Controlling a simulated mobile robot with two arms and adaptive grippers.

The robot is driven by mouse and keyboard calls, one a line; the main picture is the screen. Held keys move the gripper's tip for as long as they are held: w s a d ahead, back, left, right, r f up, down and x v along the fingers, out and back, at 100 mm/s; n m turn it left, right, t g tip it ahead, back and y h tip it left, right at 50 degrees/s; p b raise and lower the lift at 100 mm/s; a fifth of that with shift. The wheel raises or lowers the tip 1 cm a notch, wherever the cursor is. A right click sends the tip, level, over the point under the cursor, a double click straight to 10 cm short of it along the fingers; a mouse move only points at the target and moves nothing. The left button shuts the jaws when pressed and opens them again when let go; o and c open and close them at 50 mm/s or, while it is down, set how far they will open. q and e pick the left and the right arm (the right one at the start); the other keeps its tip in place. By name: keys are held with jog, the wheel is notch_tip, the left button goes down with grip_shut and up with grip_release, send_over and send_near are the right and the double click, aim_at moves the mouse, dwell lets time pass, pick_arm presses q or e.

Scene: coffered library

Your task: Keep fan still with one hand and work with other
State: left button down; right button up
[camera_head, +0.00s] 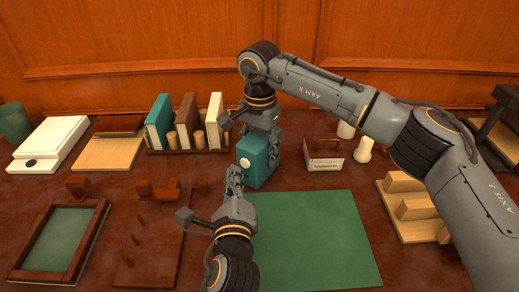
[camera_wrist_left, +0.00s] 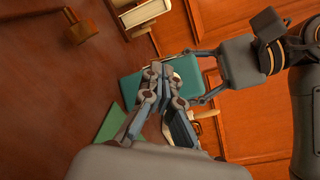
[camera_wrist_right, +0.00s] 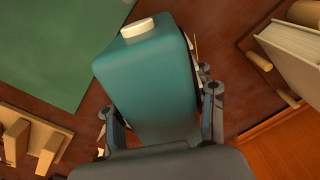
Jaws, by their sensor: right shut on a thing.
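A teal box-shaped body with a white round knob, which I take for the fan (camera_head: 262,158), stands at the back edge of the green mat. My right gripper (camera_head: 250,122) comes from above and behind and is shut on it. The right wrist view shows the fan (camera_wrist_right: 152,85) between the fingers of that gripper (camera_wrist_right: 163,108). The knob (camera_wrist_right: 137,27) faces away from that wrist. My left gripper (camera_head: 234,172) is in front of the fan, close to the knob, fingertips together and seemingly empty. In the left wrist view its fingertips (camera_wrist_left: 158,70) hide part of the fan (camera_wrist_left: 183,78).
The green mat (camera_head: 320,240) is clear at the front right. A book rack (camera_head: 187,151) stands behind left. A card holder (camera_head: 323,164) and candles (camera_head: 363,150) stand right of the fan. A wooden stepped block (camera_head: 412,208) is at right, a peg board (camera_head: 150,245) at left.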

pick_arm(q)
jog(key=shift+w+d, duration=0.1)
dwell(0.3)
jog(key=shift+w+d, duration=0.2)
jog(key=shift+w, duration=0.05)
jog(key=shift+w+d, duration=0.15)
jog(key=shift+w, duration=0.05)
dwell(0.6)
jog(key=shift+s+a, duration=0.45)
jog(key=shift+s, duration=0.15)
jog(key=shift+s+a, duration=0.55)
jog(key=shift+s, duration=0.25)
jog(key=shift+s+a, duration=0.6)
jog(key=shift+s, duration=0.25)
jog(key=shift+s+a, duration=0.55)
jog(key=shift+s, duration=0.25)
pick_arm(e)
jog(key=o, duration=1.4)
